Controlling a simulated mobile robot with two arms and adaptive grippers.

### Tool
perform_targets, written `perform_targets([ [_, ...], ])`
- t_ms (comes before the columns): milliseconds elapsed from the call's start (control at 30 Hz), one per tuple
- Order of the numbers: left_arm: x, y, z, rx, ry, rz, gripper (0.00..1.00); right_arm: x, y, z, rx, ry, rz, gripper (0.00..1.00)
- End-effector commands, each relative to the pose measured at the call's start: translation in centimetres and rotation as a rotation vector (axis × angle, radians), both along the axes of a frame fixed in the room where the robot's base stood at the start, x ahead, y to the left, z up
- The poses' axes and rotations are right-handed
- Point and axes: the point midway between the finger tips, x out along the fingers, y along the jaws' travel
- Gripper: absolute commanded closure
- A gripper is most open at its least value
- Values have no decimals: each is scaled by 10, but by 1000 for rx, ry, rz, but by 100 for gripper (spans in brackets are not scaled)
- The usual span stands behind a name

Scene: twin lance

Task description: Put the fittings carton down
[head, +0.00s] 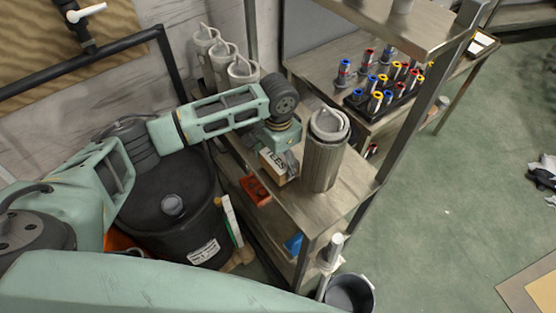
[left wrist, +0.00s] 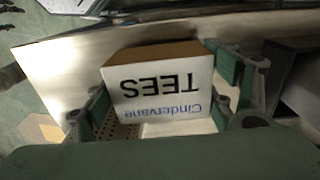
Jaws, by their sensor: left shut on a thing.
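The fittings carton (head: 279,167) is a small white and brown box marked TEES. It also shows in the left wrist view (left wrist: 160,88), its printed face upside down with "Cindervane" and "TEES". My left gripper (head: 286,152) is shut on it, with a finger on each side of the carton in the left wrist view. The carton is over the metal shelf top (head: 318,208), left of a tall ribbed grey canister (head: 323,165). I cannot tell whether its underside touches the shelf. My right gripper does not show.
Several grey canisters (head: 222,62) stand behind my left arm. A black drum (head: 172,208) is left of the shelf, and a red item (head: 256,191) is below the carton. A rack post stands right of the ribbed canister. Bare shelf lies in front of the canister.

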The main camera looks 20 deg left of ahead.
Motion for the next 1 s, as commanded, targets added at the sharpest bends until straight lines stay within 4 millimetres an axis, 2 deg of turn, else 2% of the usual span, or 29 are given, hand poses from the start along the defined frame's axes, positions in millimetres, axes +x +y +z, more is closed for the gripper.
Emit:
perform_targets([
  [133,1,0,-11,0,-2,-1,58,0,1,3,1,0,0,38],
  [467,1,0,-14,0,-2,0,58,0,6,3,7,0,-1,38],
  [500,0,0,-14,0,-1,0,19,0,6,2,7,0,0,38],
  [700,0,0,-13,0,-1,0,3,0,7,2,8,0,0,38],
  [1000,0,1,-13,0,-1,0,3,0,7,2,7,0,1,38],
])
